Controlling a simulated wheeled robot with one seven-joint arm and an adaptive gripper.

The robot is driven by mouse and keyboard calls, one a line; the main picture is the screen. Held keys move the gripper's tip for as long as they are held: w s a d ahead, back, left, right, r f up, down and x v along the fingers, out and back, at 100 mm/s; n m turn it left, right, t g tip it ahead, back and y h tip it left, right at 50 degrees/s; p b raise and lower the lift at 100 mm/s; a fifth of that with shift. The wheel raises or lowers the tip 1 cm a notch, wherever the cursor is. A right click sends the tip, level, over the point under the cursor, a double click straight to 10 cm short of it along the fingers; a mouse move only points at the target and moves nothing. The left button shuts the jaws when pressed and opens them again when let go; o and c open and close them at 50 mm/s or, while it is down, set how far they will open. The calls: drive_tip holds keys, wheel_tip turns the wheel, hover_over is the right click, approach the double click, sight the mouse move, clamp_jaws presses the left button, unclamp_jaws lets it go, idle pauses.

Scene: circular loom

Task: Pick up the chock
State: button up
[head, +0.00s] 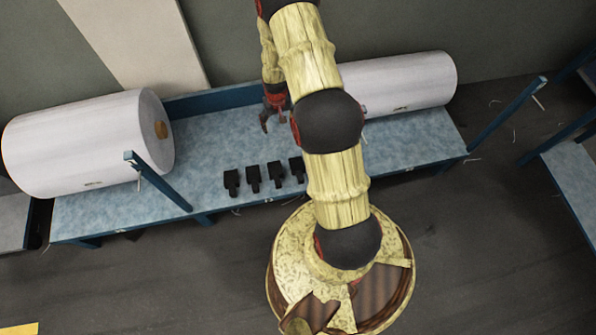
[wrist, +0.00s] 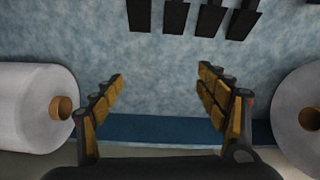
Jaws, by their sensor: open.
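Several black chocks stand in a row near the front edge of the blue table, the leftmost chock (head: 231,183) clear in the head view and the rightmost (head: 297,170) partly hidden by my arm. In the wrist view they show at the top edge, among them one chock (wrist: 175,16), cut off by the frame. My gripper (head: 267,120) is above the back part of the table, behind the row. In the wrist view my gripper (wrist: 160,74) has its fingers wide apart, with only bare tabletop between them.
A large white roll (head: 85,145) lies at the table's left end and another white roll (head: 410,82) at the back right. Blue posts (head: 160,182) rise at the table's front edge. The tabletop (head: 205,140) between rolls and chocks is mostly clear.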

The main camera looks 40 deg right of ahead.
drive_tip(key=m+g+b, duration=0.1)
drive_tip(key=b, duration=0.1)
hover_over(298, 168)
drive_tip(key=shift+y, duration=0.3)
drive_tip(key=f, duration=2.5)
drive_tip(key=shift+s+f, duration=0.15)
drive_tip(key=shift+s, duration=0.05)
drive_tip(key=f+b, duration=0.1)
drive_tip(key=f, duration=0.1)
drive_tip(key=f+b, duration=0.2)
drive_tip(key=f, duration=0.1)
drive_tip(key=shift+w+f, duration=0.2)
drive_tip(key=shift+f, duration=0.15)
drive_tip(key=shift+c, duration=1.1)
drive_tip(key=c, duration=1.3)
drive_tip(key=shift+r, duration=0.15)
